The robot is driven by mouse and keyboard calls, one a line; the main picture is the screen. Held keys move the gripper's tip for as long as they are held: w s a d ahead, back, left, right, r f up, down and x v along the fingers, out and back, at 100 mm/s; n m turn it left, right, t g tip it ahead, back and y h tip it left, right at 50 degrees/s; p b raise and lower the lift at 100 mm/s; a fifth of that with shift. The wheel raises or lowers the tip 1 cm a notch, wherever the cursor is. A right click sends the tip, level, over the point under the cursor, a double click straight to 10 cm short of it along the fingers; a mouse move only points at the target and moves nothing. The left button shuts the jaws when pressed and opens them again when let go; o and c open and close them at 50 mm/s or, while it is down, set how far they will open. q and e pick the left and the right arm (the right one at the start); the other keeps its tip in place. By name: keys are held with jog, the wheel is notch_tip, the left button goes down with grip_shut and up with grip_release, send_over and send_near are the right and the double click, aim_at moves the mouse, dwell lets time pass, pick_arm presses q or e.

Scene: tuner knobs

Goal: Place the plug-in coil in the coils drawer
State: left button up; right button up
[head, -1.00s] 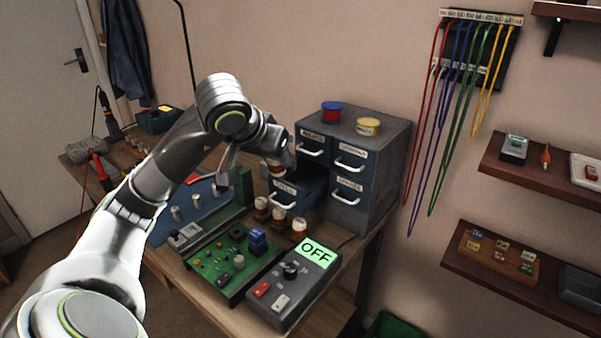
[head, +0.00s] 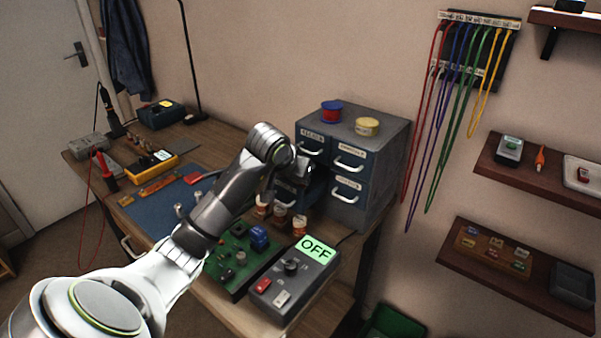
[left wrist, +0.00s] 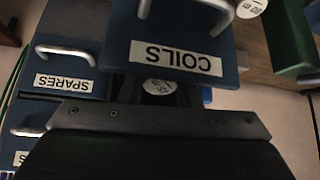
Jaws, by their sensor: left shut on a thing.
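The coils drawer (head: 286,192) is pulled out at the lower left of the grey cabinet, partly hidden by my left arm. In the left wrist view its blue front, labelled COILS (left wrist: 177,56), appears upside down. My left gripper (left wrist: 158,90) is shut on the plug-in coil (left wrist: 158,86), whose round white top shows between the fingers, just behind the drawer front. The coil's lower part is hidden, so I cannot tell whether it touches the drawer floor. In the head view my left gripper (head: 303,170) is at the drawer opening. My right gripper is not in view.
The cabinet (head: 383,170) has other closed drawers and two spools on top. Several other coils (head: 281,216) stand on the desk before the open drawer. A green circuit board (head: 232,262) and a grey box reading OFF (head: 292,280) lie nearer.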

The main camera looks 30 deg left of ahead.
pick_arm(q)
jog(key=w+r+g+p, duration=0.1)
jog(key=w+g+p, duration=0.1)
jog(key=shift+r+g, duration=0.15)
jog(key=shift+g, duration=0.25)
notch_tip(320, 180, down, 2)
jog(key=shift+s+a+p, duration=0.1)
jog(key=shift+p, duration=0.35)
jog(key=shift+b, duration=0.3)
jog(key=o, duration=1.1)
